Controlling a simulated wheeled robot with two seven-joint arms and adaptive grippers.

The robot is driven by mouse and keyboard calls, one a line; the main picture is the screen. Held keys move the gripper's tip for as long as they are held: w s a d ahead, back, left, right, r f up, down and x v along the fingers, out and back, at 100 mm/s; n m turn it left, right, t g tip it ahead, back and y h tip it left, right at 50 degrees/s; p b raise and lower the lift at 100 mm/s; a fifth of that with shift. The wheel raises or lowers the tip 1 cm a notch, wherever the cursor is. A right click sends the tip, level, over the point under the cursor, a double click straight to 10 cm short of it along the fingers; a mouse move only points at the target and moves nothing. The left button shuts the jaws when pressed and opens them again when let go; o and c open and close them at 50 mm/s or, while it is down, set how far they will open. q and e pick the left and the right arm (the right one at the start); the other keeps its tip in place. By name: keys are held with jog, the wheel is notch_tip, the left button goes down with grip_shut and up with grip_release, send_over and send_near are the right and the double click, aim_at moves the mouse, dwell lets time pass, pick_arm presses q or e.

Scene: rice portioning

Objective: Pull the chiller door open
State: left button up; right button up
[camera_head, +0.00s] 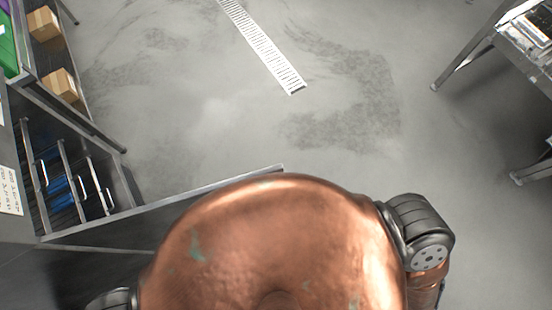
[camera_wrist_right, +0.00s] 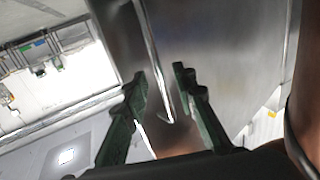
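In the right wrist view, a brushed-metal door panel (camera_wrist_right: 225,45) fills the upper middle and right, with a long slim bar handle (camera_wrist_right: 151,47) on it. My right gripper (camera_wrist_right: 160,78) has its two dark green fingers apart, one on each side of the bar. A gap shows between the bar and each finger, so it looks open around the handle, not closed on it. In the head view, a metal-edged panel (camera_head: 165,205) juts out from the left behind my copper body; I cannot tell whether it is the same door. Neither gripper shows in the head view.
A metal table (camera_head: 510,45) stands at the upper right. A floor drain (camera_head: 262,45) crosses the grey floor, which is clear in the middle.

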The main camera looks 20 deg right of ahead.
jog(key=v, duration=0.9)
jog(key=shift+w, duration=0.15)
jog(key=w+d+f+m+g+h, duration=0.1)
jog(key=d+f+g+h, duration=0.4)
jog(key=f, duration=0.7)
jog(key=w+d+f+m+h, duration=0.1)
jog(key=d+f+h, duration=0.1)
jog(key=d+f, duration=0.75)
jog(key=s+d+f+m+g+h, duration=0.2)
jog(key=s+f+g, duration=0.2)
jog(key=s+f, duration=0.2)
jog(key=s+d+f+m+g+h, duration=0.1)
jog(key=s+d+f+g, duration=0.2)
jog(key=s+f, duration=0.3)
notch_tip(320, 180, down, 4)
jog(key=shift+s+d+r+m+g+h, duration=0.1)
jog(key=shift+s+d+m+g+h, duration=0.2)
jog(key=shift+g, duration=0.6)
jog(key=shift+a, duration=0.1)
